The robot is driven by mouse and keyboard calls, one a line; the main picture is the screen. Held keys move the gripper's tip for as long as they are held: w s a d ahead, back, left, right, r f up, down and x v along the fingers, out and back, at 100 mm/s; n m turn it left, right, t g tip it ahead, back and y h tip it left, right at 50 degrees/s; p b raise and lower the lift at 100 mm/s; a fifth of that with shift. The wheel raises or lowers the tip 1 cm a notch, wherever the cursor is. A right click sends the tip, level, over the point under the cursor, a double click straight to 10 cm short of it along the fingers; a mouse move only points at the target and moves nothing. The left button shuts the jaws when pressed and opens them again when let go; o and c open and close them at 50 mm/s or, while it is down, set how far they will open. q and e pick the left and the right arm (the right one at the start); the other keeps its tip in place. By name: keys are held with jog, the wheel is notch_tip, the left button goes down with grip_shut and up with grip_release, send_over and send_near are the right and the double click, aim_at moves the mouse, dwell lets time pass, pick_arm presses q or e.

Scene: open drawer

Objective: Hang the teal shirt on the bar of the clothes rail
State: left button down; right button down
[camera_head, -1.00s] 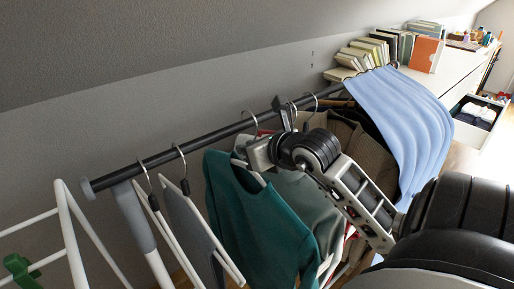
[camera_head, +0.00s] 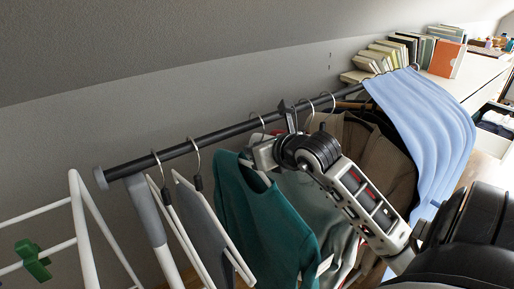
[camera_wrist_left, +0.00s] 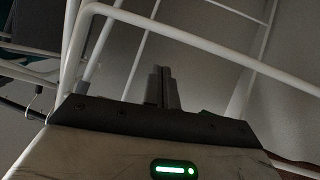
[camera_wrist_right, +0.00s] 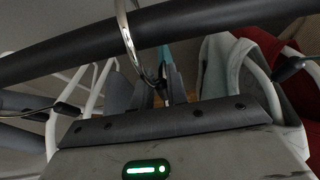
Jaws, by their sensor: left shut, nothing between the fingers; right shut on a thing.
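The teal shirt (camera_head: 262,215) hangs from its hanger just below the dark bar (camera_head: 200,142) of the clothes rail, between a grey garment and a pale grey-green one. My right gripper (camera_head: 258,155) is shut on the neck of the shirt's hanger, close under the bar. In the right wrist view the metal hook (camera_wrist_right: 128,35) crosses the near side of the bar (camera_wrist_right: 60,55); whether its weight rests there I cannot tell. A sliver of teal shows behind the fingers. My left gripper (camera_wrist_left: 163,88) is shut and empty, and outside the head view.
A white drying rack (camera_head: 85,215) with a green clip (camera_head: 33,260) stands at the left, its bars close around my left gripper. A blue cloth (camera_head: 425,140) covers the rail's far end. A brown garment (camera_head: 365,150) hangs nearby. Books (camera_head: 395,50) stand beyond.

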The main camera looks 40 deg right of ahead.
jog(key=c, duration=1.3)
grip_release()
pick_arm(q)
jog(key=shift+s, duration=0.1)
pick_arm(e)
jog(key=shift+s, duration=0.1)
jog(key=v, duration=0.8)
pick_arm(q)
jog(key=shift+m+g+y, duration=0.4)
jog(key=shift+g+y, duration=0.1)
jog(key=shift+g, duration=0.1)
jog(key=r+p, duration=0.1)
jog(key=p, duration=0.3)
jog(key=a+r+p, duration=0.1)
jog(key=p, duration=0.2)
jog(key=r+p, duration=0.2)
jog(key=p, duration=0.2)
jog(key=shift+s+a+r+p, duration=0.1)
jog(key=shift+s+a+p, duration=0.1)
jog(key=shift+s+p, duration=0.1)
pick_arm(e)
jog(key=v, duration=0.7)
jog(key=shift+s+r, duration=0.3)
jog(key=shift+s, duration=0.05)
